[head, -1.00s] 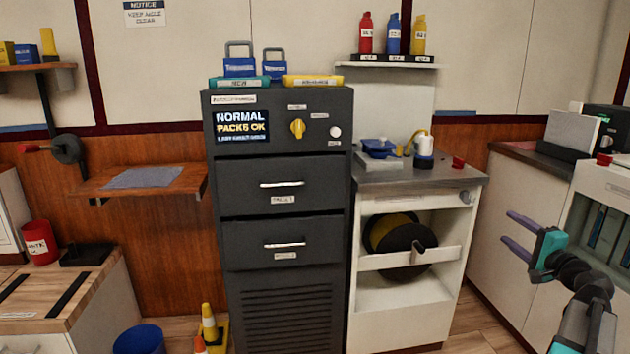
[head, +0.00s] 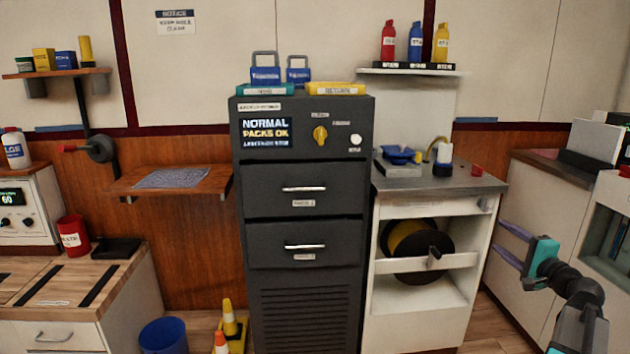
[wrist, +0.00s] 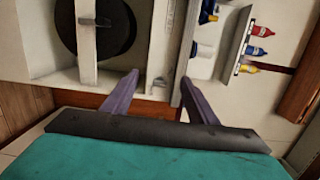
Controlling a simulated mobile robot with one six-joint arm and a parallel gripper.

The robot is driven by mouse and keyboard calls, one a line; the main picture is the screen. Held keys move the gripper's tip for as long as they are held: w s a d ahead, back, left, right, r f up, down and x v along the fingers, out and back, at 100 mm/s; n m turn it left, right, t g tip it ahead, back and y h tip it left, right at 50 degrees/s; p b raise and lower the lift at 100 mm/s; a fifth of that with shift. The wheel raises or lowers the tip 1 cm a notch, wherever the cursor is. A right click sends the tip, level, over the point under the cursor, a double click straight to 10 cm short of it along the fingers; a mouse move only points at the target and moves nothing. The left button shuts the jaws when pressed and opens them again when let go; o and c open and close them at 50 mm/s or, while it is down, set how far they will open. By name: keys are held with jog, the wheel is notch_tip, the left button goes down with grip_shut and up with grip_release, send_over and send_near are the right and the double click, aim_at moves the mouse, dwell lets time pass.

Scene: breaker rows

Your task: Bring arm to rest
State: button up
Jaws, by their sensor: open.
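My gripper (head: 513,243) is at the right of the head view, its two purple fingers apart and pointing left, with nothing between them. My arm is bent low at the lower right, in front of the white cabinets. In the wrist view my gripper (wrist: 158,85) is also open and empty. Beyond its fingers there, the open white cabinet with the cable reel (wrist: 98,28) appears turned on its side. The fingers appear apart from the cabinet.
A dark breaker cabinet (head: 305,220) with two drawers stands in the middle. Right of it is a white cabinet (head: 420,325) holding a reel. A wooden shelf (head: 205,185) and a blue bin (head: 163,337) are to its left. Cones (head: 230,322) stand on the floor.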

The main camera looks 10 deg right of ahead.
jog(key=w+a+f+n+g+y+p, duration=0.1)
jog(key=w+a+f+y+p, duration=0.2)
jog(key=a, duration=0.5)
jog(key=w+a+f+n+g+p, duration=0.1)
jog(key=w+a+f+g+p, duration=0.15)
jog(key=a+f, duration=0.4)
jog(key=w+a+f+g+y+p, duration=0.1)
jog(key=w+a+f+y+p, duration=0.15)
jog(key=a, duration=0.75)
jog(key=s+a+f+n+g+y+p, duration=0.1)
jog(key=s+a+f+n+g+p, duration=0.2)
jog(key=a+f, duration=0.65)
jog(key=s+a+f+n+g+y+p, duration=0.15)
jog(key=s+a+f+g+p, duration=0.35)
jog(key=a, duration=0.7)
jog(key=s+a+f+n+g+h+p, duration=0.25)
jog(key=s+a+f, duration=0.25)
jog(key=s, duration=0.6)
jog(key=s+a+f+n+g+h+p, duration=0.1)
jog(key=s+a+f+n+g+p, duration=0.4)
jog(key=s, duration=0.6)
jog(key=s+d+f+g+h, duration=0.2)
jog(key=s+f, duration=0.1)
jog(key=s, duration=0.8)
jog(key=s+d+n+g+h, duration=0.1)
jog(key=s+d+n+h, duration=0.2)
jog(key=s+d, duration=0.2)
jog(key=d, duration=0.2)
jog(key=shift+d+n+p, duration=0.3)
jog(key=shift+d+p, duration=0.05)
